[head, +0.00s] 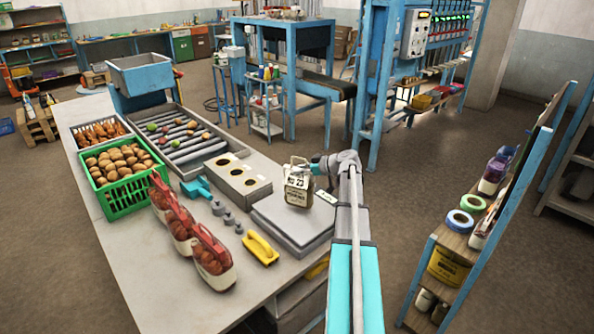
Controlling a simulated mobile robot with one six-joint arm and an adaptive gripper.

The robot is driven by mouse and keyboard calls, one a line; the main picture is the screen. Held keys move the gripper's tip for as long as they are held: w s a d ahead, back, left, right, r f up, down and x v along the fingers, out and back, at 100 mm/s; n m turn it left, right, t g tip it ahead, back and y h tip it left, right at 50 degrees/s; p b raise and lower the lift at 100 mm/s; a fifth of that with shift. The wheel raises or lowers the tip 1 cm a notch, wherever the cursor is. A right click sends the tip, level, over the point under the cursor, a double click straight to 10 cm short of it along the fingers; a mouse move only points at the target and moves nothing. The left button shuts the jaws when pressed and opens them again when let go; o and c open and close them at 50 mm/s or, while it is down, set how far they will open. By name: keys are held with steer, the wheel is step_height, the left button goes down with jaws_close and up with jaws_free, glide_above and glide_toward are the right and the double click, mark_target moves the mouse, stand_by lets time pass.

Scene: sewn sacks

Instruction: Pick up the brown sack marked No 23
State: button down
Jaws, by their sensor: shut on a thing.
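My gripper (301,167) comes from the right and is shut on the top of this sack. The fingers are small in the picture. I cannot tell whether the sack's base touches the platform.
A grey block with round holes (237,180) stands left of the scale. Small weights (228,218), a yellow tool (261,248) and red net sacks (211,262) lie nearer. A green crate (125,200) holds brown produce. A shelf rack (463,241) stands at the right, across open floor.

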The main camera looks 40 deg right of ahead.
steer(key=s+r+p, duration=0.1)
steer(key=r, duration=0.1)
steer(key=s+r+p, duration=0.1)
steer(key=p, duration=0.1)
steer(key=s+r+p, duration=0.1)
steer(key=s+r, duration=0.1)
steer(key=shift+s+a+r+p, duration=0.1)
steer(key=shift+a+r+p, duration=0.2)
steer(key=shift+a, duration=0.05)
steer(key=s+a+r+p, duration=0.1)
steer(key=s+r+p, duration=0.2)
steer(key=s, duration=0.5)
steer(key=shift+s+r, duration=0.15)
steer(key=shift+s, duration=0.2)
